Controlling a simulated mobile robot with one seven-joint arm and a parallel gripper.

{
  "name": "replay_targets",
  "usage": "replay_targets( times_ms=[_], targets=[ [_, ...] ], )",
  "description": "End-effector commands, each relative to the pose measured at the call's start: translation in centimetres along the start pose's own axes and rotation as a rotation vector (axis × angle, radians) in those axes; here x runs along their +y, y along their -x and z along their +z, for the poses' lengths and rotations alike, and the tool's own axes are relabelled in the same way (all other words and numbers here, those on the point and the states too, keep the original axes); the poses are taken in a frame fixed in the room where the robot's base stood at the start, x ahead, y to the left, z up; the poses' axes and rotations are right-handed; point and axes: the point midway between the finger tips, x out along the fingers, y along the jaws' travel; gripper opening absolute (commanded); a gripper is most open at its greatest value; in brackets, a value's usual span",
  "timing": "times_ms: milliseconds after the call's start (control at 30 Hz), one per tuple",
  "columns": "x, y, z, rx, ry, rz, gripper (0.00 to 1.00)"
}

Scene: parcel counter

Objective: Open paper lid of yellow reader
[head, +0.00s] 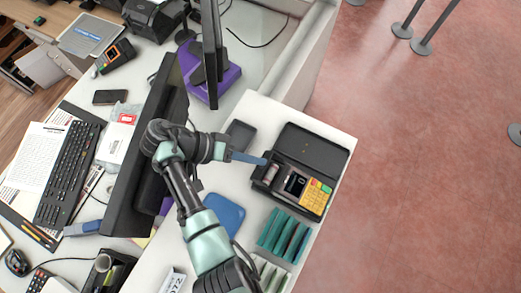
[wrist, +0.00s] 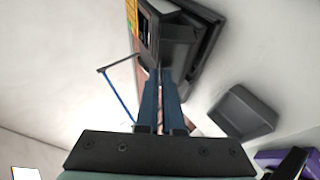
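The yellow reader is a dark card terminal (head: 290,205) with yellow keys (head: 316,193), at the right end of the counter. It shows at the top of the wrist view (wrist: 178,50). In the head view a pale roll (head: 271,173) shows in its paper end, and a wide dark panel (head: 318,148) stands behind it; I cannot tell if that panel is the paper lid. My gripper (head: 264,161) has blue fingers, close together, with tips at the reader's paper end; they also show in the wrist view (wrist: 161,78). I cannot tell if they touch it. No held thing shows.
A dark box (head: 240,134) lies left of the reader, also in the wrist view (wrist: 241,110). A rack of green-blue sticks (head: 284,235) stands in front. A blue pad (head: 224,211) and a monitor (head: 150,160) are left. The counter edge is close on the right.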

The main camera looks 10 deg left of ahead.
Motion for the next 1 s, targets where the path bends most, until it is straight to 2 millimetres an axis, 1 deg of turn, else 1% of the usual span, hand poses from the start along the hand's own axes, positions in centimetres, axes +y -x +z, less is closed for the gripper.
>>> replay_targets(
  times_ms=[33, 400, 700, 1000],
  targets=[
    [-0.5, 0.1, -0.1, 0.004, 0.014, 0.031, 0.00],
    [-1.6, 0.8, -0.2, 0.000, 0.087, 0.202, 0.00],
    [-2.1, 0.9, -0.3, -0.002, 0.123, 0.289, 0.00],
    [-2.4, 1.0, -0.4, -0.002, 0.141, 0.334, 0.00]
  ],
)
